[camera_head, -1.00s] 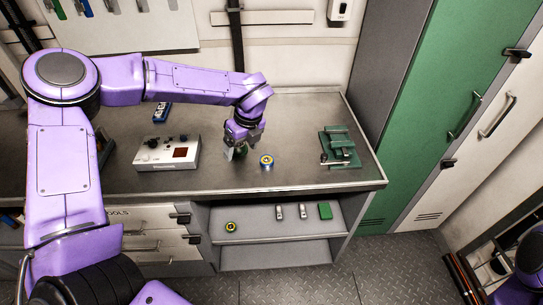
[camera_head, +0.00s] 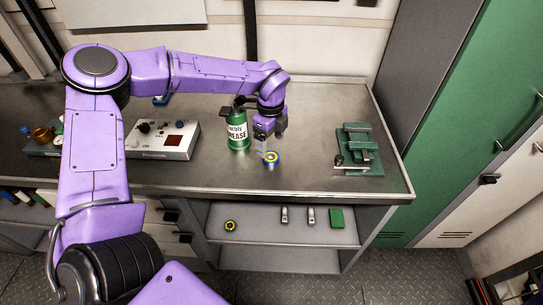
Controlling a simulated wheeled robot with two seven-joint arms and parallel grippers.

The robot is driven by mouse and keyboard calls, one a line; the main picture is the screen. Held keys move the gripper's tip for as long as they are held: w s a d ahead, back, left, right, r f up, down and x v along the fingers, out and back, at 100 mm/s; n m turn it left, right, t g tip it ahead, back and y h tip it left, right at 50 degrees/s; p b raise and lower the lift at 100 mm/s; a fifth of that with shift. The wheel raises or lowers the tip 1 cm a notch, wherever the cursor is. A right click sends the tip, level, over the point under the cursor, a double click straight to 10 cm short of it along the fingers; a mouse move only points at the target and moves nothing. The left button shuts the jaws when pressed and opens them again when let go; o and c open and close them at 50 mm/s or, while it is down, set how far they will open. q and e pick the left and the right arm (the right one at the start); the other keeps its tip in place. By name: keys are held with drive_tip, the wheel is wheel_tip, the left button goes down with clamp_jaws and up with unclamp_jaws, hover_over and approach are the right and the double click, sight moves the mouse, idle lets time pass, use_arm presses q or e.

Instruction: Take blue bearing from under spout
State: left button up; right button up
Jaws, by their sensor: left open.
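The blue bearing (camera_head: 271,157), a small ring with yellow showing on it, lies on the steel bench top. A green grease can (camera_head: 238,132) with a white label stands upright just left of it. My left gripper (camera_head: 270,140) reaches down from above, to the right of the can. It is open, its fingers just above and behind the bearing, with no clear sign of contact. The gripper and wrist cover part of the area between can and bearing, and I cannot make out the spout. My right gripper is out of view.
A white control box (camera_head: 161,140) stands left of the can. A green clamp-like fixture (camera_head: 359,150) sits at the bench's right. A yellow-and-black ring (camera_head: 230,226) and a green block (camera_head: 336,217) lie on the shelf below. The bench between bearing and fixture is clear.

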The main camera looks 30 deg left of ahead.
sight(271, 156)
use_arm(q)
drive_tip(key=f+p, duration=0.1)
drive_tip(key=f, duration=0.1)
drive_tip(key=f+p, duration=0.1)
drive_tip(key=f, duration=0.1)
drive_tip(key=shift+s+d, duration=0.2)
drive_tip(key=shift+s, duration=0.2)
drive_tip(key=shift+f, duration=0.3)
drive_tip(key=shift+w+f, duration=0.1)
drive_tip(key=shift+w, duration=0.05)
drive_tip(key=c, duration=1.3)
